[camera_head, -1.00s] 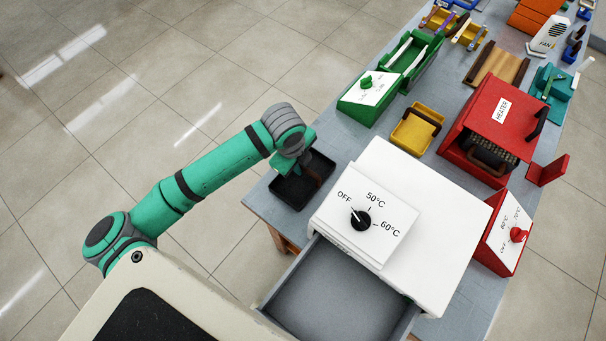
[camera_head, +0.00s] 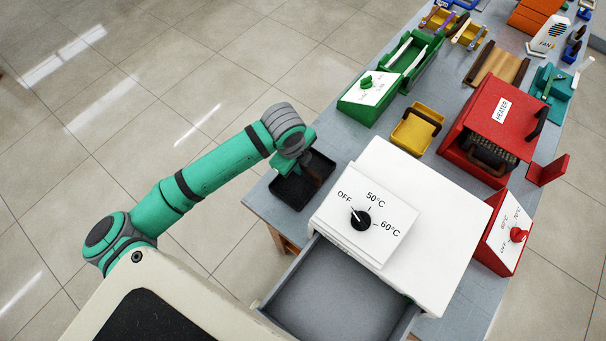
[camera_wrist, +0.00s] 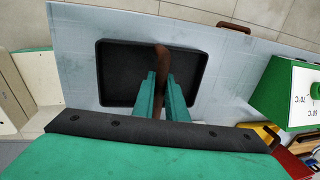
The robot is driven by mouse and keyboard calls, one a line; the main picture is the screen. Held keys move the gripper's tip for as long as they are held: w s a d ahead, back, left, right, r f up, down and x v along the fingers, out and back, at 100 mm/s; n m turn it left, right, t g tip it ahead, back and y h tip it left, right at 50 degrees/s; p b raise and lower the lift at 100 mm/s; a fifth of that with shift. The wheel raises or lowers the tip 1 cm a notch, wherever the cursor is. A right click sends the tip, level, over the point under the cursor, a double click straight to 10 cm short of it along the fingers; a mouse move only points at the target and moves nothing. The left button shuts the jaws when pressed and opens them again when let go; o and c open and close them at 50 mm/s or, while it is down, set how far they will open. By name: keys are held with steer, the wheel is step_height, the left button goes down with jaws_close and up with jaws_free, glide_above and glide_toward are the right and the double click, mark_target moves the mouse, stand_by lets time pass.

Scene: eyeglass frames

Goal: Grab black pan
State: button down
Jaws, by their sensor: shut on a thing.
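The black pan (camera_head: 290,193) is a shallow rectangular tray at the near left corner of the table, left of the white oven. It also shows in the wrist view (camera_wrist: 123,75), lying flat below my gripper. A brown handle (camera_wrist: 162,57) rises from the pan. My gripper (camera_wrist: 162,76) is shut on this handle, with a green finger on each side of it. In the head view my gripper (camera_head: 309,172) is over the pan and partly hidden by my wrist.
The white oven (camera_head: 440,220) with a dial stands right of the pan, its grey drawer (camera_head: 340,295) pulled open. A green control box (camera_head: 368,95), a yellow tray (camera_head: 412,132) and a red heater (camera_head: 498,115) stand farther back. Open floor lies to the left.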

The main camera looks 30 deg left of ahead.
stand_by(0.3)
steer(key=shift+r, duration=0.6)
steer(key=s+a+r, duration=0.8)
steer(key=s+r, duration=0.3)
steer(key=shift+s+a+r, duration=0.15)
steer(key=shift+r, duration=0.25)
